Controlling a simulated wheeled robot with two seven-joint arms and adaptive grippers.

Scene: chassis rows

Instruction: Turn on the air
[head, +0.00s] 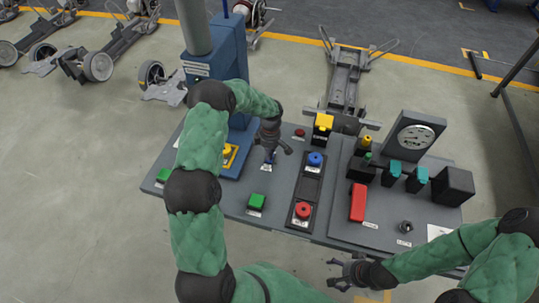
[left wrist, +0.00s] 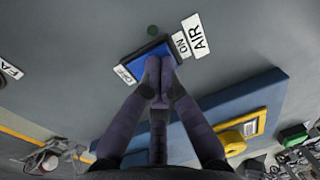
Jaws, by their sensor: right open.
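The air switch is a blue rocker (left wrist: 148,52) on the grey panel, with an ON label (left wrist: 181,43) at one end, an OFF label (left wrist: 124,74) at the other and an AIR label (left wrist: 199,35) beside it. My left gripper (left wrist: 160,68) is shut, its fingertips together over the rocker and hiding part of it. I cannot tell whether they touch it or which way it is tipped. In the head view my left gripper (head: 271,152) is low over the panel's left half. My right gripper (head: 345,270) is open and empty in front of the panel.
Near the left gripper are a green button (head: 256,201), a yellow button (head: 229,152), a blue knob (head: 315,159) and a red button (head: 303,209). A gauge (head: 416,134) and a red block (head: 358,202) are further right. A blue column (head: 230,65) stands behind on the left.

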